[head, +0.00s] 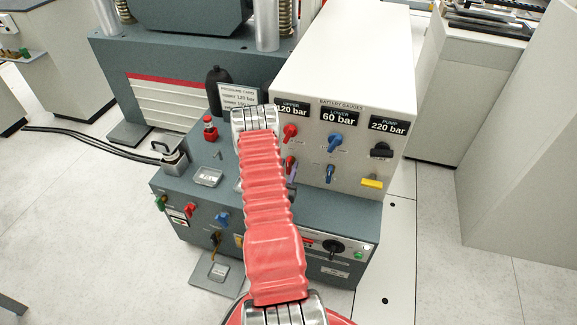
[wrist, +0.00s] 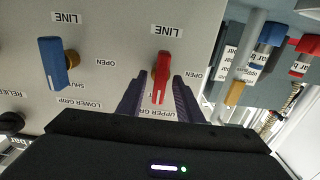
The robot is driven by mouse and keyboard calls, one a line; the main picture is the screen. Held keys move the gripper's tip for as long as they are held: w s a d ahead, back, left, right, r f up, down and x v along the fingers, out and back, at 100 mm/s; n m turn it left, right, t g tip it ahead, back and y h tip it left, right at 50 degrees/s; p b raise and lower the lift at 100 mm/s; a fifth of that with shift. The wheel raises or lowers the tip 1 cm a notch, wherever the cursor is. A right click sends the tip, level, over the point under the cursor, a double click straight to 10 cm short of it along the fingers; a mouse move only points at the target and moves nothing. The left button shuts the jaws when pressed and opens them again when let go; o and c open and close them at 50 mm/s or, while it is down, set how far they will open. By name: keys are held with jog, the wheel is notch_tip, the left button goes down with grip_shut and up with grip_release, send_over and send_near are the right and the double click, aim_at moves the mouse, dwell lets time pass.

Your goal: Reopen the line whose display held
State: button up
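The white gauge box (head: 345,75) has three displays: UPPER 120 bar (head: 291,109), LOWER 60 bar (head: 338,116) and PUMP 220 bar (head: 388,124). My gripper (wrist: 160,92) is open, one dark finger each side of the red lever, with no clear contact.
A pressure card (head: 236,95) stands behind the arm; its small print is hard to read, upper 120 bar shows. A black bottle (head: 218,88) and a red-capped fitting (head: 210,128) stand on the grey bench (head: 190,160). A yellow block (head: 372,182) is low on the box.

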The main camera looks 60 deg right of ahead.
jog(key=shift+w+d, duration=0.1)
jog(key=shift+d, duration=0.5)
jog(key=shift+c, duration=0.5)
grip_shut()
